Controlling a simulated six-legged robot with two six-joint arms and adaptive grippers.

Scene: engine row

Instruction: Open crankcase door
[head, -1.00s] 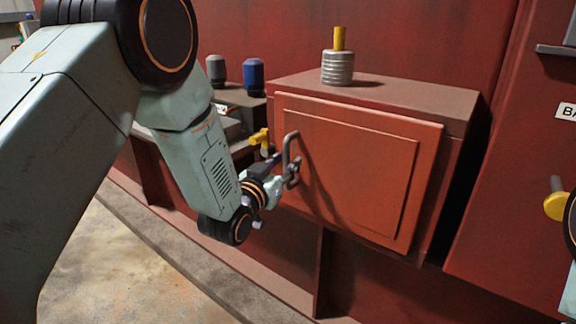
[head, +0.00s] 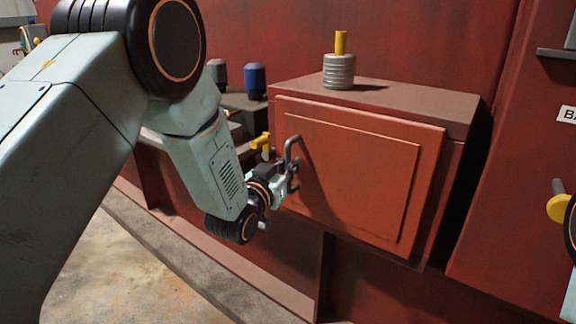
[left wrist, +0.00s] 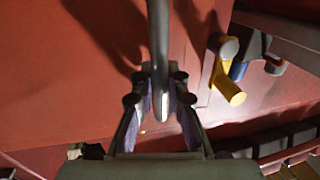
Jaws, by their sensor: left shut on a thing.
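The crankcase door (head: 362,185) is an orange-red panel with a raised inner plate on the front of a dark red box. It looks closed or nearly so; I cannot tell if a gap shows. Its grey bar handle (head: 289,149) stands near the left edge and also shows in the left wrist view (left wrist: 158,40). My left gripper (head: 283,180) reaches in from the left and is shut on the handle's lower part. In the left wrist view its fingers (left wrist: 162,118) stand on both sides of the bar. My right gripper is out of view.
A yellow lever (head: 261,142) sits just left of the door, close to my left wrist. A grey ribbed cylinder (head: 339,71) with a yellow stem stands on the box. Grey and blue caps (head: 255,82) stand behind. A yellow knob (head: 558,207) is at far right.

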